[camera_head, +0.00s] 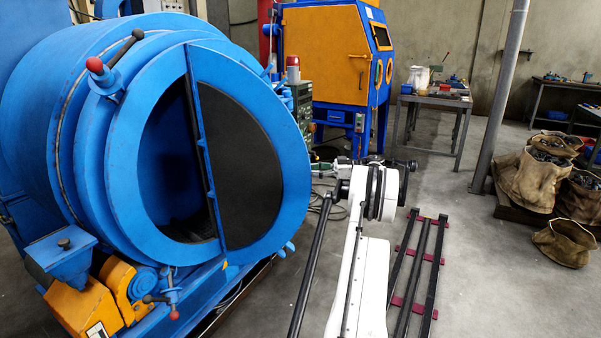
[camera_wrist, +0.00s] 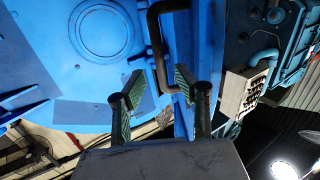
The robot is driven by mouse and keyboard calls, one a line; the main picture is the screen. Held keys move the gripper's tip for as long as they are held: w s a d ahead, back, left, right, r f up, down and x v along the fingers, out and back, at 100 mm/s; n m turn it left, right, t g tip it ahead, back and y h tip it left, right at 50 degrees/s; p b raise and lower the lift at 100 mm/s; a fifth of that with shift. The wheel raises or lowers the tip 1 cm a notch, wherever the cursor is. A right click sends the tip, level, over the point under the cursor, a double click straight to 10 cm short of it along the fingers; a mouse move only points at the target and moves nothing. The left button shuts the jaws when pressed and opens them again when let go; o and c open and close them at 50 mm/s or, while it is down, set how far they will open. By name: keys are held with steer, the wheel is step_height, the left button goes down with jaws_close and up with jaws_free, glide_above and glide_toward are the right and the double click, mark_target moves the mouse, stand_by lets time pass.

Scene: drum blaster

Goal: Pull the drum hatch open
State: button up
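The blue drum (camera_head: 85,95) stands at the left in the head view, its round front framed by a blue ring (camera_head: 125,165). The left half of the opening shows a dark interior. A black half-disc panel with a blue upright edge, seemingly the hatch (camera_head: 240,155), fills the right half. In the wrist view, a dark bent handle (camera_wrist: 156,40) stands off a blue surface (camera_wrist: 60,60). My gripper (camera_wrist: 160,80) is open, with the handle's lower end between its fingers; contact cannot be told. In the head view, my fingers cannot be made out beside the ring's right edge.
A blue and orange cabinet (camera_head: 325,55) stands behind the drum. A work table (camera_head: 437,101), a grey post (camera_head: 500,95) and sacks (camera_head: 535,180) are at the right. Open floor (camera_head: 480,275) lies right of the rails. The wrist view shows a grey box (camera_wrist: 240,92) at right.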

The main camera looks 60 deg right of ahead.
steer(key=v, duration=0.6)
steer(key=shift+w, duration=0.1)
stand_by(0.4)
